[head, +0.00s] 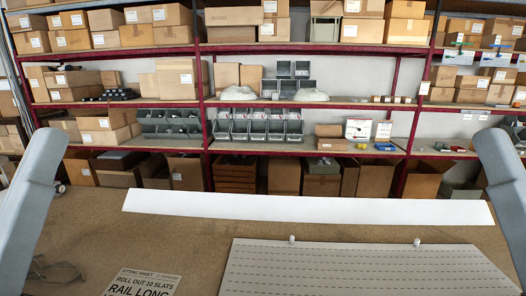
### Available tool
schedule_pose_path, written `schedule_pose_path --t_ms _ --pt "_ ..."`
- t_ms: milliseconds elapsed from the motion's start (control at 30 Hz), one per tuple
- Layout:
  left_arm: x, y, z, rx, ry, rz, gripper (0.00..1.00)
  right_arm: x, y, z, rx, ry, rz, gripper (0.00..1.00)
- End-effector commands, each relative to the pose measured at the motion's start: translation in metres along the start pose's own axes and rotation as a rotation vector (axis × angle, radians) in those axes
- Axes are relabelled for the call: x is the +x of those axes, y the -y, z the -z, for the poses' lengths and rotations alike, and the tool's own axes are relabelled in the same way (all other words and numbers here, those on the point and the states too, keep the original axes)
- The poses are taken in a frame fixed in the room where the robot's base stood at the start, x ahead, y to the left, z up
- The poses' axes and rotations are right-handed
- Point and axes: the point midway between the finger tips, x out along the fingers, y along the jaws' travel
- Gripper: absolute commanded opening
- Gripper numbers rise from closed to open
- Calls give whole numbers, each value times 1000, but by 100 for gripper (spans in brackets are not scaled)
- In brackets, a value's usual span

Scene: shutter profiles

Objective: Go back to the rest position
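A long plain white strip (308,207) stretches across the back of the brown worktop (190,240). A pale grey slatted panel (350,268) with rows of short dark dashes lies at the front right and runs off the bottom of the picture. Two small white knobs (292,240) stand at its back edge, one left of the middle and one further right. Grey links of my two arms come in at the left and right edges. Neither gripper shows, so I cannot see its fingers or whether it holds anything.
A printed fitting sheet (143,283) lies at the front, left of the panel. A thin dark wire-like item (55,272) lies at the far left. Behind the worktop stand red-framed shelves (203,75) full of cardboard boxes and grey bins (255,128). The worktop's left middle is clear.

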Motion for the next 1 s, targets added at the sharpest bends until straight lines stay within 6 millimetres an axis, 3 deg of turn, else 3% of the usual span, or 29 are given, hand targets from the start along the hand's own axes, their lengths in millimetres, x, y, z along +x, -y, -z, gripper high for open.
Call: schedule_pose_path --t_ms 33,300,433,600,1000 --pt "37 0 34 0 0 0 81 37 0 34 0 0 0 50" --pt "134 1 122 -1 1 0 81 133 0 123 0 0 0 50" --pt "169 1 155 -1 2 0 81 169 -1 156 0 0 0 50" --pt "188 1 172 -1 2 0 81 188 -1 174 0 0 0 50" --pt "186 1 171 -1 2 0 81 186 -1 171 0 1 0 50"
